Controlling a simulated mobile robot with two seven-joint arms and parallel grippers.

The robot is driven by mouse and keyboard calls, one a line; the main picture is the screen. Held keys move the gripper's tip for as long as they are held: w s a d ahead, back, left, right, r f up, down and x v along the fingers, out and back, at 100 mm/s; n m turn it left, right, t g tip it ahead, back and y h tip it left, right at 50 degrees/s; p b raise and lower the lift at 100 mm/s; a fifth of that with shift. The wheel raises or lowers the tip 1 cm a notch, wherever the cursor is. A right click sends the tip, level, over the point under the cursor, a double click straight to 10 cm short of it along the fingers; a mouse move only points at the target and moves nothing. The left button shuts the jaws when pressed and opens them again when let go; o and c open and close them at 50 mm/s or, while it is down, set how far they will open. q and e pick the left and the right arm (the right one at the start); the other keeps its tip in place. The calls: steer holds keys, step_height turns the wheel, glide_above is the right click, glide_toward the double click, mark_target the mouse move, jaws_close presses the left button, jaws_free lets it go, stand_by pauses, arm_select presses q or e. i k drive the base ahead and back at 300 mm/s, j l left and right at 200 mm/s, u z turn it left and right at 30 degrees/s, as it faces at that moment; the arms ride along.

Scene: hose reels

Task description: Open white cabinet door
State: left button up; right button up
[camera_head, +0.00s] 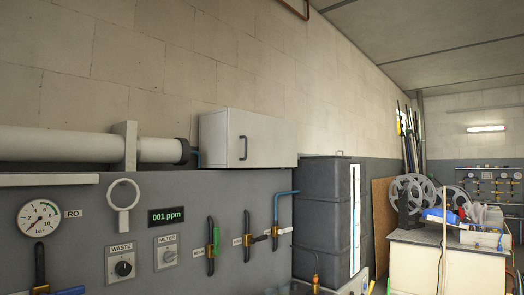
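The white cabinet (248,138) is a small box on the wall in the middle of the head view, above the grey panel. Its front door looks shut. A dark vertical handle (243,148) sits on the left part of the door. Neither of my grippers shows in this view.
Below the cabinet, a grey panel (90,230) carries a gauge (39,218), knobs and several valves. A white pipe (60,144) runs left of the cabinet. A dark grey tank (322,215) stands at its right. A cluttered bench (445,245) with reels (413,190) is farther right.

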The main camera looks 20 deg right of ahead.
mark_target(254, 140)
steer(key=i+l+u, duration=0.1)
steer(key=i+l, duration=0.35)
steer(key=l, duration=0.2)
steer(key=i+l+u, duration=0.15)
steer(key=i+l, duration=0.25)
steer(key=l, duration=0.25)
steer(key=i+l+u, duration=0.15)
steer(key=l, duration=0.2)
steer(key=i+l, duration=0.2)
steer(key=l, duration=0.15)
steer(key=i+u, duration=0.05)
